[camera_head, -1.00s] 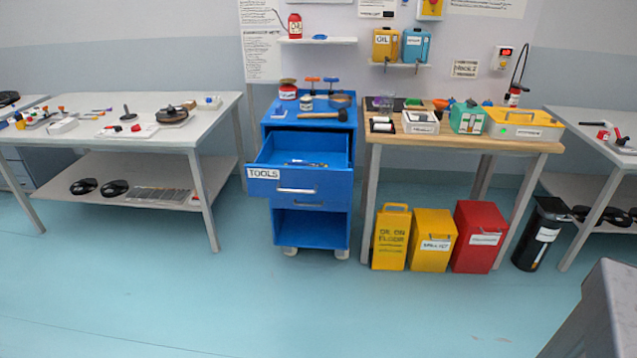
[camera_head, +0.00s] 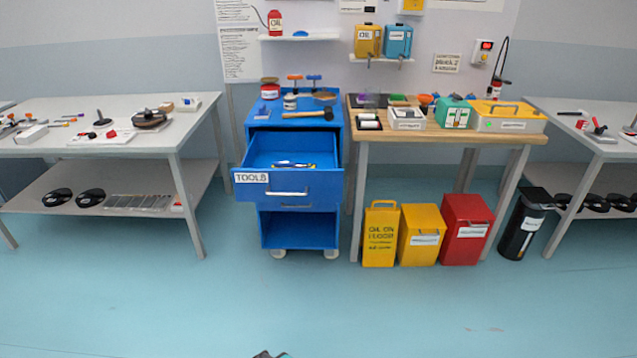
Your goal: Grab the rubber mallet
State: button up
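The rubber mallet (camera_head: 303,114) lies on top of the blue tool cart (camera_head: 290,187). The cart's top drawer, labelled TOOLS, is pulled out and holds small tools. A small dark piece, which may be the tip of my gripper (camera_head: 268,354), just shows at the bottom edge of the picture. It is far from the mallet, and its opening cannot be made out.
Clamps and small containers stand behind the mallet. A wooden bench (camera_head: 430,139) with boxes stands right of the cart. Yellow and red bins (camera_head: 468,229) sit under it. A grey workbench (camera_head: 160,128) is on the left. The floor in front is clear.

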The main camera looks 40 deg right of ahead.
aim_at(328, 113)
jog(key=z, duration=0.8)
jog(key=k, duration=1)
jog(key=i, duration=0.8)
